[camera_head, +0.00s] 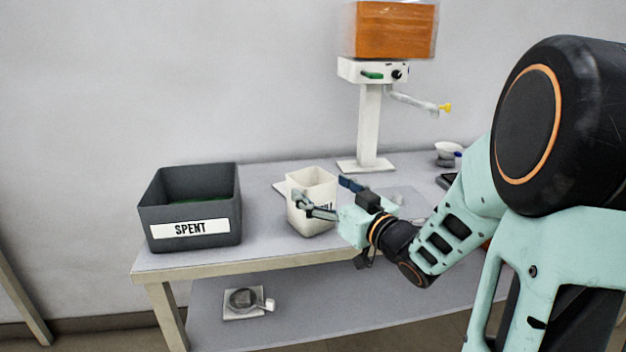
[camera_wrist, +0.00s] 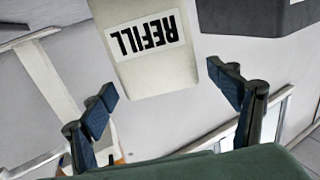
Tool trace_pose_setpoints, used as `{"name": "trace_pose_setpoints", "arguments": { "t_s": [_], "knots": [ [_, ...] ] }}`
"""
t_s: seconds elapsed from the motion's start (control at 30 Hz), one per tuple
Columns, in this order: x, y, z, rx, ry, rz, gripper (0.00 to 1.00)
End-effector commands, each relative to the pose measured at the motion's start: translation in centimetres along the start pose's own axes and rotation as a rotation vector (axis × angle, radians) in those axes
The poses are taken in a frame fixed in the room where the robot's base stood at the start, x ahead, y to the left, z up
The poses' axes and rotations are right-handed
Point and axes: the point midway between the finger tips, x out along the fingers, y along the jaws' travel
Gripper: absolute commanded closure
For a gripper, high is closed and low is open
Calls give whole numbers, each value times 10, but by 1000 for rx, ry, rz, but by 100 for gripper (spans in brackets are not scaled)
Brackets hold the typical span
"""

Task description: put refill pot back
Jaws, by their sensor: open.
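The refill pot (camera_head: 312,188) is a cream, open-topped square pot standing upright on the table, right of the SPENT bin. In the wrist view the refill pot (camera_wrist: 150,68) shows its label, REFILL, upside down. My gripper (camera_head: 331,198) is at the pot's right side in the head view, and partly covers its label. In the wrist view my gripper (camera_wrist: 168,88) is open, with one blue-padded finger to each side of the pot's near end. Gaps show between the pads and the pot, so it is not gripped.
A dark grey bin labelled SPENT (camera_head: 190,246) stands at the table's left. A white stand (camera_head: 370,125) with an orange-filled canister (camera_head: 395,30) and a spout rises at the back. A white bowl (camera_head: 448,148) sits at the right. The lower shelf (camera_head: 330,300) holds a small scale-like device (camera_head: 246,302).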

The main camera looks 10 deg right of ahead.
Motion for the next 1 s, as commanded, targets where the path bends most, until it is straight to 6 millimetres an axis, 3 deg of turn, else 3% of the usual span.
{"name": "trace_pose_setpoints", "arguments": {
  "t_s": [0.2,0.4,0.83,1.0],
  "knots": [
    [-48,1,-2,2,-2,5,18],
    [-72,0,-1,0,0,2,18],
    [-77,1,-1,0,0,1,18],
    [-71,23,-17,-17,-15,42,18]
  ]
}}
